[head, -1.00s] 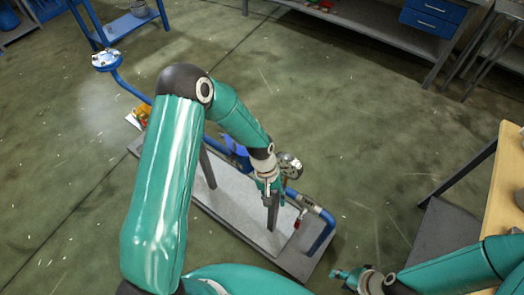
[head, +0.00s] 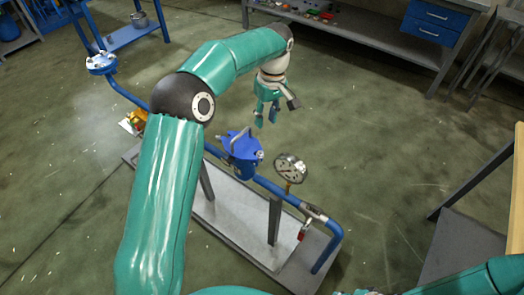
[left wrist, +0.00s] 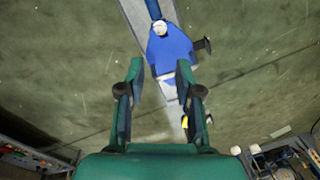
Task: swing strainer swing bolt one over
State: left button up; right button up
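The blue strainer (head: 242,157) sits in the blue pipe line, with a grey bar-like part (head: 238,136) over its top. It also shows in the left wrist view (left wrist: 171,48), where a dark knob-ended part (left wrist: 202,45) sticks out to its right. I cannot tell which part is swing bolt one. My left gripper (head: 266,118) is open and empty, in the air beyond the strainer. In the left wrist view its fingers (left wrist: 160,88) are apart, with the strainer ahead of them. My right gripper is out of view; only part of its arm shows at the bottom right.
A red-tagged valve part (head: 303,232) hangs near the pipe's right end. A grey base plate (head: 228,222) lies below. A flange (head: 102,63) tops the left pipe end. Open floor lies behind.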

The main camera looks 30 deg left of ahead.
aim_at(260, 156)
pick_arm(q)
jog(key=f, duration=0.4)
jog(key=s+f, duration=0.1)
jog(key=f, duration=0.4)
jog(key=f+p, duration=0.1)
jog(key=f, duration=0.3)
jog(key=shift+s+a+f, duration=0.2)
jog(key=shift+a+f, duration=0.15)
jog(key=shift+a, duration=0.1)
grip_shut()
